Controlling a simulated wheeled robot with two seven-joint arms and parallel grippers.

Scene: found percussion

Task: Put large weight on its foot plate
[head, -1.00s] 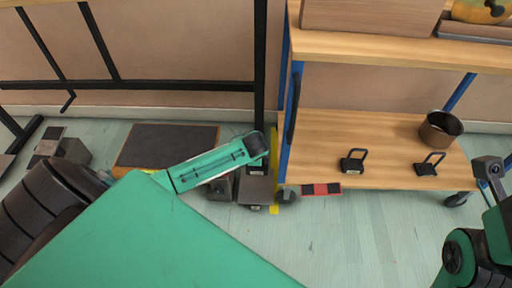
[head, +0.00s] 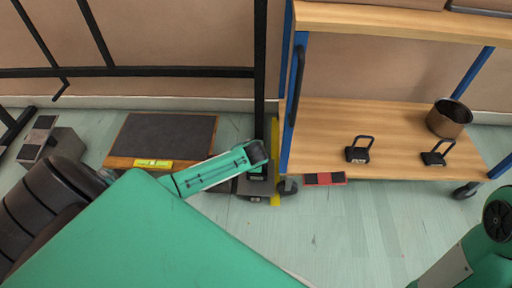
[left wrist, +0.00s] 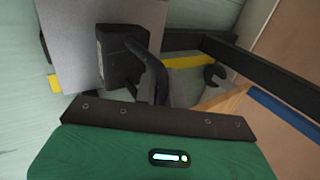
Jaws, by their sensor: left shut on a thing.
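My left gripper (left wrist: 150,80) is shut on the handle of the large weight, a dark block (left wrist: 118,55) in the left wrist view. In the head view the weight (head: 257,176) shows just below the end of my left arm, mostly hidden by it. The grey foot plate (left wrist: 70,30) lies under the weight in the left wrist view. In the head view the foot plate (head: 256,190) is at the base of the black upright. I cannot tell whether the weight touches the plate. My right gripper is out of view; only part of that arm shows.
A blue-legged wooden shelf (head: 400,175) stands right of the plate, with two smaller handled weights (head: 357,154) (head: 433,158) and a brown pot (head: 449,118). A caster (head: 288,187) and a red-black block (head: 325,179) are close by. A dark-topped board (head: 165,135) lies left.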

